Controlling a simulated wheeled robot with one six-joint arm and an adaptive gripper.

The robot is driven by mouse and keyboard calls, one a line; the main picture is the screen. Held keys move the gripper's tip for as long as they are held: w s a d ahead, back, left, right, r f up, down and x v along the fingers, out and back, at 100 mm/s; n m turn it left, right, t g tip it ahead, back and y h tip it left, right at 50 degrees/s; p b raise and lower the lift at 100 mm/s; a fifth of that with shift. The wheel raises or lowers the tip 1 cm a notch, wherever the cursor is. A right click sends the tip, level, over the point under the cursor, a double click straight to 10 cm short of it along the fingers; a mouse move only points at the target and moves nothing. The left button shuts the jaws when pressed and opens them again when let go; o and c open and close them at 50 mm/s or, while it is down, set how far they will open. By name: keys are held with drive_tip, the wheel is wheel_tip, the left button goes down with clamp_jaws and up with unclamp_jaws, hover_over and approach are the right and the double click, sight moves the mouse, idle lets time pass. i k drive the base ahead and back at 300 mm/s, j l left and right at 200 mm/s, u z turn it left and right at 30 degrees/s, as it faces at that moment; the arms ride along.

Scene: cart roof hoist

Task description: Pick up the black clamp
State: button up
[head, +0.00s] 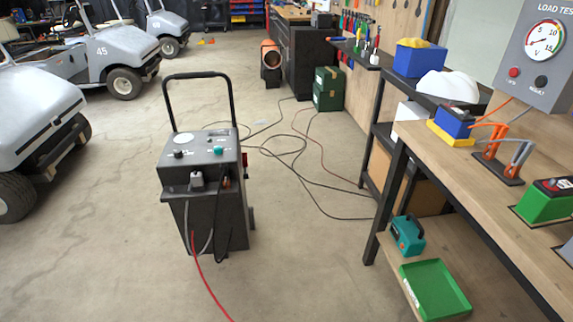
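A rack on the workbench holds two clamps, an orange clamp (490,133) and a grey clamp (522,153). The grey one stands on the right side of the dark stand (497,172); I cannot tell whether it is the black clamp. On the front of the grey wheeled charger cart (205,185), a small dark item with a coppery tip (226,183) hangs beside a black cable; it is too small to tell whether it is a clamp. My gripper is not in view.
The workbench (480,110) on the right holds a blue-and-yellow battery (453,123), a green battery (546,201) and a load tester (538,50). A green tray (435,288) lies on its lower shelf. Cables (300,150) cross the floor behind the cart; floor left of it is clear.

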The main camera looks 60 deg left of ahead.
sight(226, 180)
drive_tip(key=u, duration=2.7)
drive_tip(key=z, duration=3.4)
drive_tip(key=u, duration=3.4)
